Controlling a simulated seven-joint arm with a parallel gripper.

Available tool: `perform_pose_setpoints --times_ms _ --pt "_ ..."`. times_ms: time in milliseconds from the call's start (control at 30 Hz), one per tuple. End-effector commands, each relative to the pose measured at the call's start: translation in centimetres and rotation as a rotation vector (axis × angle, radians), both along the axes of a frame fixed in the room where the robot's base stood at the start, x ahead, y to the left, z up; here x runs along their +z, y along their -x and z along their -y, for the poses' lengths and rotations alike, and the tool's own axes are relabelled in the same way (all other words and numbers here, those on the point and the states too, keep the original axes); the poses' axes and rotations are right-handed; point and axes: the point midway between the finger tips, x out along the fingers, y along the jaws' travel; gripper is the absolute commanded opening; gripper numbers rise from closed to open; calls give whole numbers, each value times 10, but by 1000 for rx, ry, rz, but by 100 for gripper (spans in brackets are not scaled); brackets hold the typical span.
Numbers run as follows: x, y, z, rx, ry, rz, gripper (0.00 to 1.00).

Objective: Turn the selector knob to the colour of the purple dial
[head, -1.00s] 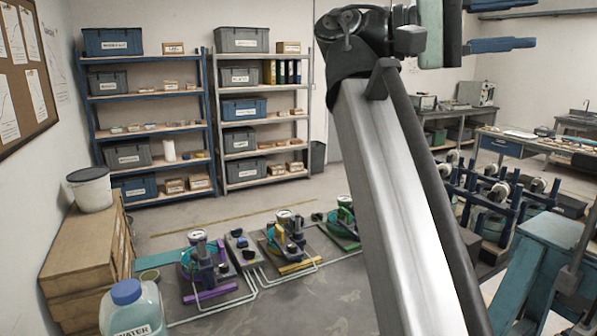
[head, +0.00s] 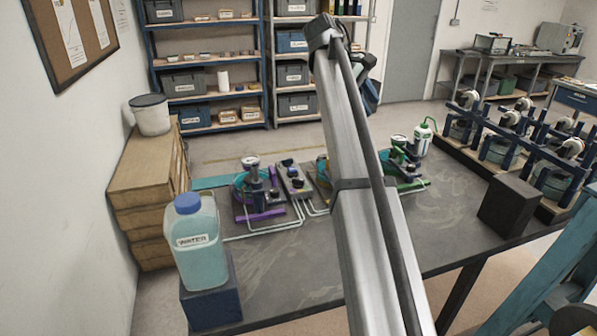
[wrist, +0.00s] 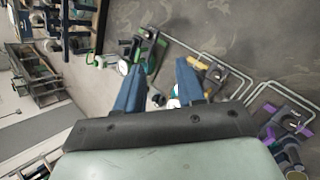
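The purple station (head: 258,213) stands on the table, left of my arm in the head view, with a round white-faced dial (head: 250,161) on top. Its pointer is too small to read. A grey box (head: 297,183) with dark knobs stands just right of it; I cannot tell which knob is the selector or where it points. In the wrist view the purple station (wrist: 268,133) is at the lower right. My gripper (wrist: 160,66) has its two blue fingers spread, with nothing between them, above the table. In the head view my arm hides much of the yellow station.
The green station (head: 408,184) is right of my arm. A water jug (head: 202,250) stands at the table's front left. A black block (head: 508,208) and a rack of reels (head: 510,140) are at the right. White tubes run along the tabletop. The front middle is bare.

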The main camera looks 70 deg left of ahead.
Motion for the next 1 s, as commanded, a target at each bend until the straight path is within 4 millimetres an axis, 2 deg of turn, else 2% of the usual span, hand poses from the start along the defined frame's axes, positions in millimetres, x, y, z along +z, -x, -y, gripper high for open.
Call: perform_pose_setpoints --times_ms 33,200,300,400,600,767,1000 --pt "-20 12 -26 43 10 -73 38" --pt "-85 62 -88 188 29 -330 38" --pt "-113 89 -114 253 35 -456 38" --pt "-132 110 -131 300 38 -552 38" --pt "-151 131 -146 343 40 -643 38" --pt "-164 133 -145 347 39 -651 38" --pt "-202 133 -144 346 40 -649 38"
